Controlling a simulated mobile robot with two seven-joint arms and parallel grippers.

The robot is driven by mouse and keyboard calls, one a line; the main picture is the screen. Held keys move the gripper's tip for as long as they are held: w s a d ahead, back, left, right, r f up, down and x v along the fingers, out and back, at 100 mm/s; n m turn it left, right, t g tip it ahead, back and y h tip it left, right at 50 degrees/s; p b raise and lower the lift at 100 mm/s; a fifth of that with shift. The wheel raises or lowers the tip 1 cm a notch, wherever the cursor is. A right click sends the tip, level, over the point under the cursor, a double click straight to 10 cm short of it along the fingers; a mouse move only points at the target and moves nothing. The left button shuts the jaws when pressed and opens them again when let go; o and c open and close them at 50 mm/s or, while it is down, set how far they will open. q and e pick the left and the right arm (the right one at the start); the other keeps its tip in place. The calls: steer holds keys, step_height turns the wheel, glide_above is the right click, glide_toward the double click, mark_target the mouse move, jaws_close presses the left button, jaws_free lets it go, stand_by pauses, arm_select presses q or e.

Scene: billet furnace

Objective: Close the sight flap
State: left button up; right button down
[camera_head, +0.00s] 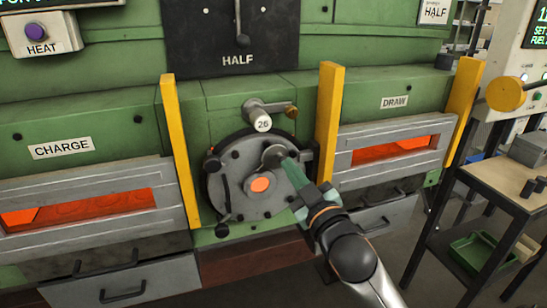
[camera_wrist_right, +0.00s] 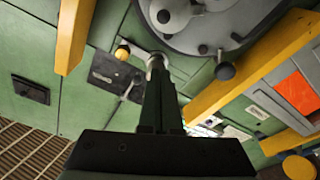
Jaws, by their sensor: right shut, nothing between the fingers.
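The round grey furnace door (camera_head: 236,198) is in the middle of the head view. Its central sight hole (camera_head: 260,184) shows glowing orange and is uncovered. A small grey disc, which looks like the sight flap (camera_head: 273,155), is above and right of the hole. My right gripper (camera_head: 287,164) is shut and empty, reaching up from the lower right with its tip at the disc's edge in the picture. I cannot tell whether they touch. In the right wrist view my shut fingers (camera_wrist_right: 157,85) point up the picture, with part of the door (camera_wrist_right: 240,15) beyond. My left gripper is out of view.
Yellow posts (camera_head: 181,150) and (camera_head: 329,130) stand on both sides of the door. A pivoted arm with a "26" weight (camera_head: 262,124) is just above it. Glowing slots lie left and right. A table (camera_head: 490,181) stands at the right.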

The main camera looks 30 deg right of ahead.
mark_target(276, 147)
steer(key=w+d, duration=0.1)
steer(key=w, duration=0.1)
steer(key=w+f+p, duration=0.1)
steer(key=w, duration=0.2)
steer(key=w+d, duration=0.1)
steer(key=w, duration=0.2)
steer(key=shift+w+d+f, duration=0.15)
steer(key=shift+d+f, duration=0.05)
steer(key=shift+d, duration=0.1)
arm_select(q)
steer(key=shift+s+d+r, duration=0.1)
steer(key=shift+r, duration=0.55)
arm_select(e)
steer(key=shift+s+d+f, duration=0.2)
steer(key=shift+d+f, duration=0.05)
steer(key=shift+f, duration=0.3)
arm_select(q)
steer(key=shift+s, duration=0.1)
arm_select(e)
steer(key=shift+w, duration=0.1)
steer(key=shift+s+d+m, duration=0.15)
steer(key=shift+s+m, duration=0.05)
steer(key=shift+m, duration=0.1)
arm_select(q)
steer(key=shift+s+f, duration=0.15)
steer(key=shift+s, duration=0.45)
arm_select(e)
steer(key=shift+w+f, duration=0.1)
steer(key=shift+f, duration=0.05)
